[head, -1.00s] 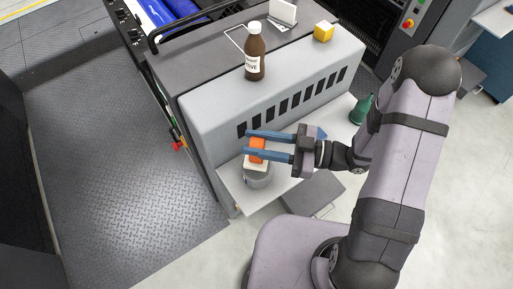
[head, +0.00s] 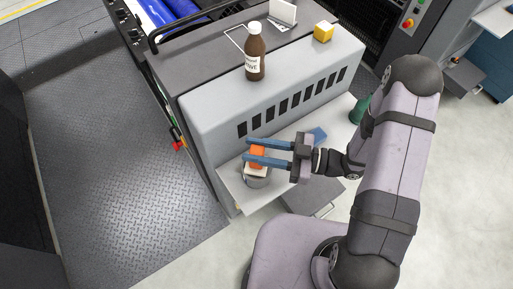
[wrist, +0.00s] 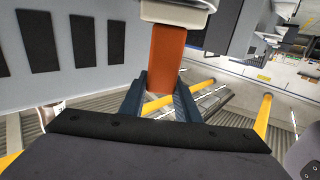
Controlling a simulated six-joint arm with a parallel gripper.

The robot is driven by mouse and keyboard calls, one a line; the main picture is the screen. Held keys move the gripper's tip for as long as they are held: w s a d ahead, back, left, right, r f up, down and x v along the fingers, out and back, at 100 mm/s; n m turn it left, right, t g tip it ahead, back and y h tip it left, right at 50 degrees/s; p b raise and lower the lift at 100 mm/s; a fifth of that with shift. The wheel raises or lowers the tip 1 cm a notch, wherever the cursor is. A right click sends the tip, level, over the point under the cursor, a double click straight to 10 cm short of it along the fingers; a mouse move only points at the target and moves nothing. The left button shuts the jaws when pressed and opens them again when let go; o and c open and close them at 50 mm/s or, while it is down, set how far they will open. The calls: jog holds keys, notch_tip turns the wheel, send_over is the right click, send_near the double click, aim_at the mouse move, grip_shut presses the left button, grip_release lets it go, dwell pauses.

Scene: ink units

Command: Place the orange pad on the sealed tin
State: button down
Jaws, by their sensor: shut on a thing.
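My gripper (head: 245,150) reaches left over the pale shelf, with its blue fingers shut on the orange pad (head: 258,157). In the wrist view the orange pad (wrist: 166,57) stands between the fingertips, with a whitish, rounded part (wrist: 178,12) at its far end. In the head view that whitish part lies just under the orange. The grey round tin (head: 257,182) stands directly below, near the shelf's left end. Its top is mostly hidden by the pad and a finger. I cannot tell whether pad and tin touch.
The shelf (head: 232,186) runs along a grey slotted machine (head: 215,105), close behind the fingers. A blue object (head: 318,134) and a green bottle (head: 358,112) stand further right on it.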

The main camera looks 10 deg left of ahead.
jog(key=c, duration=1.3)
grip_release()
jog(key=shift+f, duration=0.1)
jog(key=shift+c, duration=0.2)
jog(key=shift+r, duration=0.2)
jog(key=shift+d+f, duration=0.1)
jog(key=shift+d, duration=0.5)
jog(key=d+b, duration=0.3)
jog(key=d, duration=0.7)
jog(key=shift+d+b, duration=0.35)
jog(key=shift+d, duration=0.05)
